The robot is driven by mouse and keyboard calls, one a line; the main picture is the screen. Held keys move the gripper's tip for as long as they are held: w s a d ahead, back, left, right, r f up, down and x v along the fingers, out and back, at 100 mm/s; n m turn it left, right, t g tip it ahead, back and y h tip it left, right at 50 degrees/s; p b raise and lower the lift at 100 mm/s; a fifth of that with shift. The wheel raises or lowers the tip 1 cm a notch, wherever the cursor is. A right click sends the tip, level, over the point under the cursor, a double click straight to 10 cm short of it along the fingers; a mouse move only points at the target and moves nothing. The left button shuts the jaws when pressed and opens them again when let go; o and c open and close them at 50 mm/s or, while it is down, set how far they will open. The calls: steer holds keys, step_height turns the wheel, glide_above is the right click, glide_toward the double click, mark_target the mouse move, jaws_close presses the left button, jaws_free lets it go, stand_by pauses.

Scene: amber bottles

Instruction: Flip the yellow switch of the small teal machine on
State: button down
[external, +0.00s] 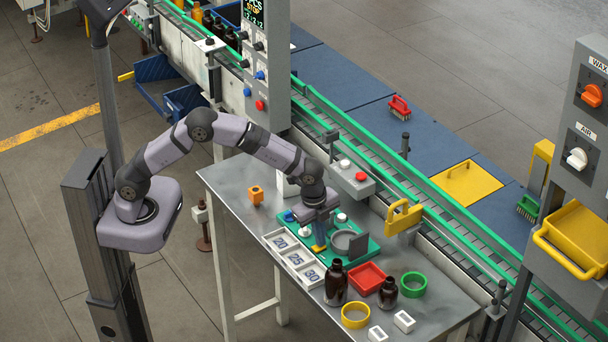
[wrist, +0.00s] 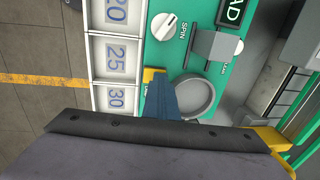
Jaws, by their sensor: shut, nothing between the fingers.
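The small teal machine (external: 364,254) sits on the metal table, and its teal top (wrist: 222,78) fills the middle of the wrist view. The yellow switch (wrist: 152,74) shows at the machine's left edge in the wrist view, partly hidden by my fingers. My gripper (wrist: 160,82) is shut and empty, pointing down at the machine with its blue fingertips right at the switch. I cannot tell whether they touch it, or which way the switch is set. A white SPIN knob (wrist: 165,26), a grey clamp (wrist: 216,46) and a round grey cup (wrist: 192,96) are also on the machine.
White numbered trays (external: 297,261) line the machine's left side. Brown bottles (external: 336,284), a red tray (external: 367,278), and green (external: 414,284) and yellow rings (external: 356,315) stand in front. A yellow bracket (external: 403,217) and the conveyor (external: 390,197) lie behind to the right.

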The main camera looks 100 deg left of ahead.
steer(key=shift+s+d+f, duration=0.1)
steer(key=shift+s+d, duration=0.3)
steer(key=shift+w, duration=0.1)
steer(key=shift+a, duration=0.1)
steer(key=shift+r, duration=0.2)
steer(key=r+p, duration=0.2)
steer(key=r, duration=0.1)
steer(key=r+p, duration=0.1)
steer(key=p, duration=0.1)
steer(key=shift+s+d+r, duration=0.25)
steer(key=shift+r+b, duration=0.35)
steer(key=shift+b, duration=0.65)
step_height(320, 180, up, 8)
steer(key=b, duration=0.2)
glide_above(315, 248)
steer(key=shift+s+d+r, duration=0.2)
steer(key=shift+s+d, duration=0.2)
